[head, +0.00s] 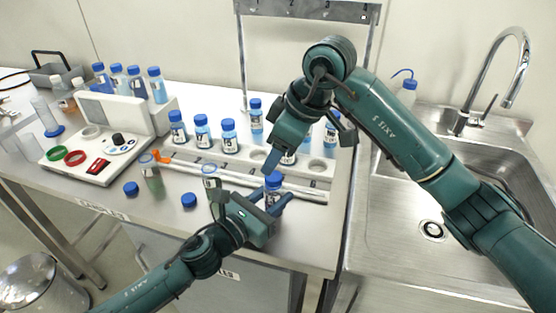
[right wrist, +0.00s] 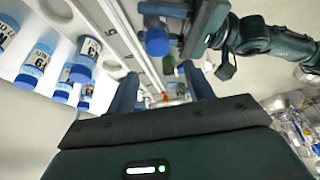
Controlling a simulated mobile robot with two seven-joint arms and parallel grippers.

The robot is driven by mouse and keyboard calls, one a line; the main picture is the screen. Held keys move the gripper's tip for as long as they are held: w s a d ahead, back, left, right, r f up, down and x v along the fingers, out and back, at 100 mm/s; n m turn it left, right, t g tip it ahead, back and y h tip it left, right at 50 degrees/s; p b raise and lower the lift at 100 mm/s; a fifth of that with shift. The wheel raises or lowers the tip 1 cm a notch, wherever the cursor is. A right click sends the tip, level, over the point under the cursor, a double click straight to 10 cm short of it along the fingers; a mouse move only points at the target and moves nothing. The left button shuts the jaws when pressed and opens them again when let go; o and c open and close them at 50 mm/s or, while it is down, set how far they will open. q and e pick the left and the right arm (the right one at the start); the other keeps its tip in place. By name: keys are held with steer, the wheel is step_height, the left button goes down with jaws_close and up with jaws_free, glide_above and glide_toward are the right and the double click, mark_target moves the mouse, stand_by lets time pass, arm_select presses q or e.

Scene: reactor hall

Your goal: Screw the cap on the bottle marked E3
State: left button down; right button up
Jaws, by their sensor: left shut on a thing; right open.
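My left gripper (head: 268,208) is shut on a small bottle (head: 272,197) at the front right of the table. The bottle is upright and has a blue cap (head: 273,179) on its top; whether it is screwed tight I cannot tell. Its label is too small to read, and the fingers hide part of its body. The blue cap also shows in the right wrist view (right wrist: 157,42), near the right fingers. My right gripper (head: 310,153) is open and empty, above and behind this bottle, over the white rack (head: 240,160).
Several blue-capped bottles (head: 201,130) stand in and behind the rack. Two loose blue caps (head: 131,188) (head: 189,200) lie near the front edge. Uncapped bottles (head: 150,172) (head: 210,172) stand nearby.

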steer(key=shift+c, duration=0.3)
steer(key=n, duration=0.4)
steer(key=shift+s+a+r, duration=0.15)
steer(key=shift+a, duration=0.25)
steer(key=n, duration=0.2)
steer(key=a+n, duration=0.1)
steer(key=n, duration=0.1)
steer(key=shift+s+r+n, duration=0.1)
steer(key=shift+s+n, duration=0.1)
steer(key=shift+n, duration=0.1)
steer(key=m+h, duration=0.1)
steer(key=m, duration=0.8)
steer(key=r+m+g+h, duration=0.1)
steer(key=m, duration=0.9)
steer(key=m+h, duration=0.1)
steer(key=m, duration=0.8)
steer(key=shift+w+r+g+h, duration=0.15)
steer(key=shift+r+g+h, duration=0.2)
steer(key=shift+g+h, duration=0.05)
steer(key=n, duration=0.4)
steer(key=d+n, duration=0.1)
steer(key=n, duration=0.1)
steer(key=shift+w+r+n, duration=0.4)
